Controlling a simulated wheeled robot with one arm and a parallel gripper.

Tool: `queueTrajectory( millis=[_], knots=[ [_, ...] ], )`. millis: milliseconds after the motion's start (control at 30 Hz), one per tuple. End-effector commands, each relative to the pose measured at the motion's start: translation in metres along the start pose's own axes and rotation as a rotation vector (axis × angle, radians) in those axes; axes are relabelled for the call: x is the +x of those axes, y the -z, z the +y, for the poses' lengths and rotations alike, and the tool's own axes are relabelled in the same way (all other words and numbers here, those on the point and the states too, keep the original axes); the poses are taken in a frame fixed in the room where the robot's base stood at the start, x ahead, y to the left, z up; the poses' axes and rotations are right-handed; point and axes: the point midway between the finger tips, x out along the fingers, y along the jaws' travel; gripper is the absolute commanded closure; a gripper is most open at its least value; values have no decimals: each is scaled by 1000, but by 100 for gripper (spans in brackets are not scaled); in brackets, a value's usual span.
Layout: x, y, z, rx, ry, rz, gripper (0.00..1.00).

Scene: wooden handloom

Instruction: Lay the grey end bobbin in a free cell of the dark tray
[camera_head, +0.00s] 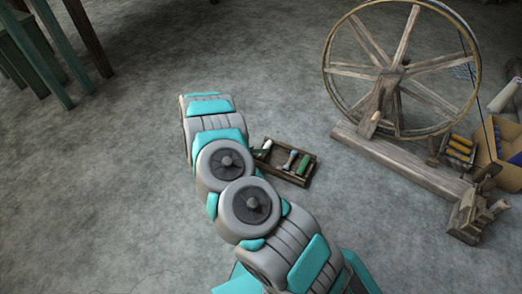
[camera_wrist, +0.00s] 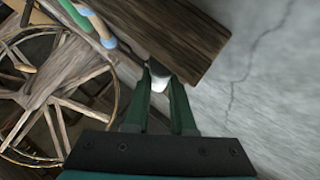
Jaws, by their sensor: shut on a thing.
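The dark tray (camera_head: 290,180) lies on the floor beside my arm. A green bobbin (camera_head: 303,163) and a bobbin with a pale end (camera_head: 290,160) lie in its right part. A pale thing shows at its left end, partly hidden by my arm; I cannot tell whether it is in the tray. In the wrist view my gripper (camera_wrist: 160,88) is shut on the grey end bobbin (camera_wrist: 160,82), of which a pale part and a dark grey part show between the fingertips. The bobbin is close to the tray's brown wall (camera_wrist: 190,42); I cannot tell whether they touch.
A spinning wheel (camera_head: 385,75) on a wooden base (camera_head: 400,155) stands to the right of the tray. Teal wooden legs (camera_head: 45,60) stand at the upper left. The left floor is clear.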

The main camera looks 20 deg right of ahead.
Motion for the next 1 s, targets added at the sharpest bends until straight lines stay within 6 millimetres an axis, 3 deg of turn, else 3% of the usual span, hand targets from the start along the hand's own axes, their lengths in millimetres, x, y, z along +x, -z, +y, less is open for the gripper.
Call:
queueTrajectory(
  millis=[67,100,400,667,1000],
  knots=[
    [0,0,0,0,1,0,100],
    [0,0,-1,0,1,0,74],
    [0,0,-1,-1,3,0,42],
    [-3,0,-2,-1,6,1,42],
    [-53,1,0,0,2,2,42]
  ],
)
